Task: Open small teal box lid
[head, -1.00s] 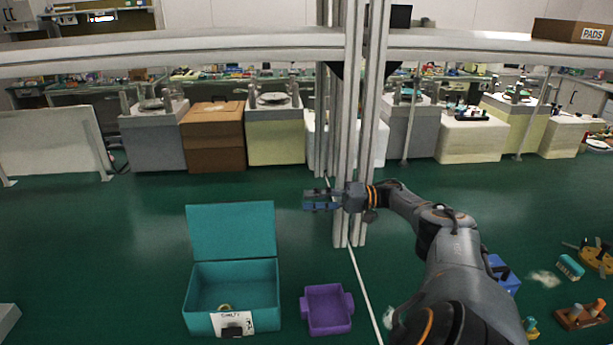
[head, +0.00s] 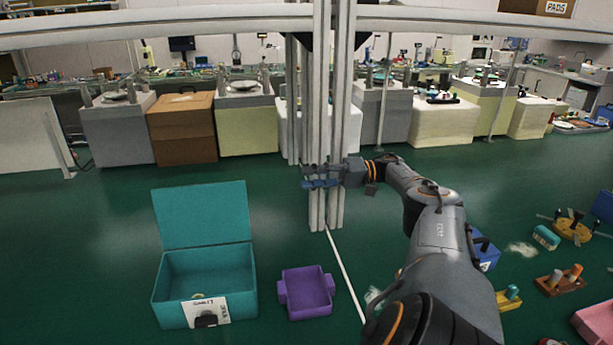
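The teal box (head: 236,290) stands on the green surface at the lower left of the head view. Its lid (head: 202,215) is up, standing roughly upright at the back edge, so the inside shows. A small pale ring-like thing lies inside near the front wall. A white label (head: 205,309) with a dark latch is on the front. My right gripper (head: 306,177) is up and to the right of the box, clear of the lid, in front of the metal posts. Its fingers show apart with nothing between them. My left gripper is not in view.
A purple tray (head: 307,292) sits just right of the box. Metal posts (head: 330,120) rise behind my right gripper. A blue box (head: 484,250) and several small items lie right of my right arm. Green surface left of the teal box is clear.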

